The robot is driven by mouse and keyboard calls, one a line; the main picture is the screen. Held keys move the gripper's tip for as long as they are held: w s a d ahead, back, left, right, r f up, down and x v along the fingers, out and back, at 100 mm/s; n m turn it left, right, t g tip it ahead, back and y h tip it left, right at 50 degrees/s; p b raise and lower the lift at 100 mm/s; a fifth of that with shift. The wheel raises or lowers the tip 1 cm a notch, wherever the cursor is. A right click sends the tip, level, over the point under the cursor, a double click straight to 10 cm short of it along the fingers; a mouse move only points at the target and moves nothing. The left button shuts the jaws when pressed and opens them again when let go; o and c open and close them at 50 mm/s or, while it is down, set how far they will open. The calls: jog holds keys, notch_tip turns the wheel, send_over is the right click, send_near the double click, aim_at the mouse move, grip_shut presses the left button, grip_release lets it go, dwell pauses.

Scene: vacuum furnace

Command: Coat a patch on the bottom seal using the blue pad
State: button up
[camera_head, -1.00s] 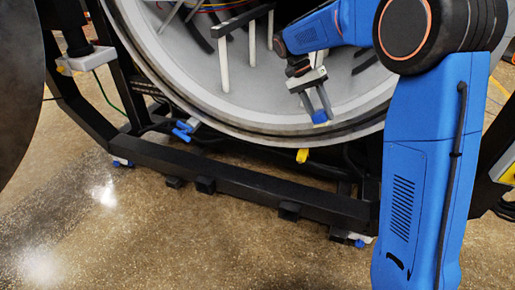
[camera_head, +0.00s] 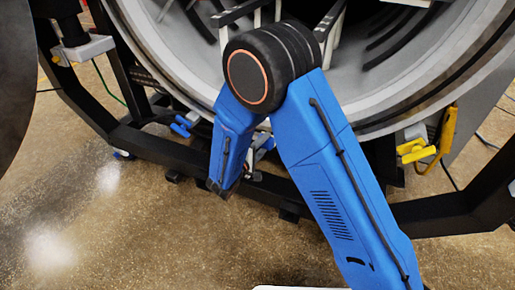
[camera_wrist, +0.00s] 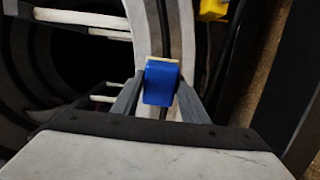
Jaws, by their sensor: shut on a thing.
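My gripper (camera_wrist: 160,98) is shut on the blue pad (camera_wrist: 161,85) in the wrist view, with one grey finger on each side of it. The pad has a pale tan far edge. It is over the pale round rim of the furnace, in line with the dark seal strip (camera_wrist: 172,30) that runs along that rim. I cannot tell if pad and seal touch. In the head view the seal shows as a dark line on the rim (camera_head: 430,94) at right. My arm hides the lowest rim there, and the pad cannot be made out.
A yellow clamp (camera_head: 416,152) is by the rim at right; a yellow part (camera_wrist: 212,8) also shows in the wrist view. A blue clamp (camera_head: 181,125) is at lower left. The black frame (camera_head: 150,143) runs below the furnace. The speckled floor in front is clear.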

jog(key=a+f+n+t+y, duration=0.2)
jog(key=a+f, duration=0.1)
jog(key=shift+x, duration=2.45)
jog(key=shift+x, duration=1)
jog(key=shift+a+f, duration=0.1)
jog(key=shift+a, duration=0.05)
jog(key=shift+w+a, duration=0.25)
jog(key=shift+a, duration=0.45)
jog(key=shift+w+a, duration=0.2)
jog(key=shift+a, duration=0.45)
jog(key=shift+w+a, duration=0.25)
jog(key=shift+a, duration=0.45)
jog(key=w+a, duration=0.2)
jog(key=a, duration=0.4)
jog(key=shift+w+a, duration=0.25)
jog(key=shift+w, duration=0.05)
jog(key=shift+d, duration=0.1)
jog(key=s+d, duration=0.3)
jog(key=d, duration=0.7)
jog(key=shift+s+d, duration=0.3)
jog(key=shift+s, duration=0.1)
